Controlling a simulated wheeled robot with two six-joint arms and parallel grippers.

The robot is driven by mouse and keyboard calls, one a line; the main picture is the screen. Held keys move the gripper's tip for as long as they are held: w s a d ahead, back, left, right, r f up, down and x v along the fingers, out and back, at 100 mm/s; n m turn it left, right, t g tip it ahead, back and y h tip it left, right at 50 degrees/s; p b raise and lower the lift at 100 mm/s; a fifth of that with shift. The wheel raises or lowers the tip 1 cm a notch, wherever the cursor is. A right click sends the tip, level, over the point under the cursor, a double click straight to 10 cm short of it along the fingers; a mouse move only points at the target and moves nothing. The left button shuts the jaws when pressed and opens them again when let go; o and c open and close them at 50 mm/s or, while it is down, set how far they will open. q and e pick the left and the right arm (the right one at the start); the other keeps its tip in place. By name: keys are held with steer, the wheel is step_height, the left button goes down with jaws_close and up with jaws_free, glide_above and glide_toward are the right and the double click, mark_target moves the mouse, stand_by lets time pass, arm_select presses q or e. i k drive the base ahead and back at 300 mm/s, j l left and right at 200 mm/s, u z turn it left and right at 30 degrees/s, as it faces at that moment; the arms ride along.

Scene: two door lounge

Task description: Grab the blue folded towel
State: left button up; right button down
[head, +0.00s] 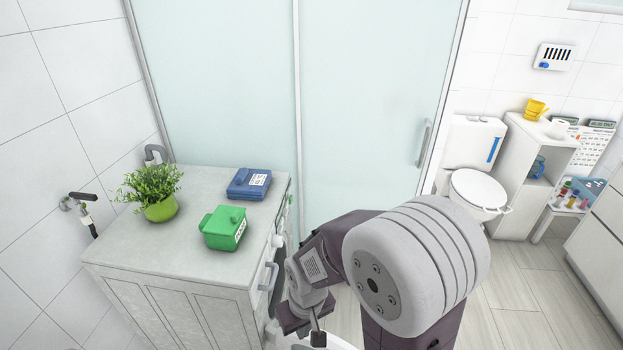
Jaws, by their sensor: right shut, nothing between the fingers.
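My right gripper (304,328) is low in front of the cabinet's right side, below the top's level in the picture. It is shut and empty, apart from the blue block, and partly hidden by its own arm. My left gripper is out of view.
A potted plant (160,192) stands at left on the cabinet top (150,240). A glass door (370,100) is behind. At right are a toilet (478,190) and a white shelf (518,190) with a yellow cup (535,109).

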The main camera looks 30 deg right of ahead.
mark_target(248, 184)
steer(key=z, duration=0.55)
steer(key=i+j+z, duration=0.1)
steer(key=i+j, duration=0.4)
steer(key=j, duration=0.25)
steer(key=i+j+z, duration=0.15)
steer(key=i+j, duration=0.15)
steer(key=i+j+z, duration=0.1)
steer(key=j, duration=0.45)
steer(key=i, duration=0.1)
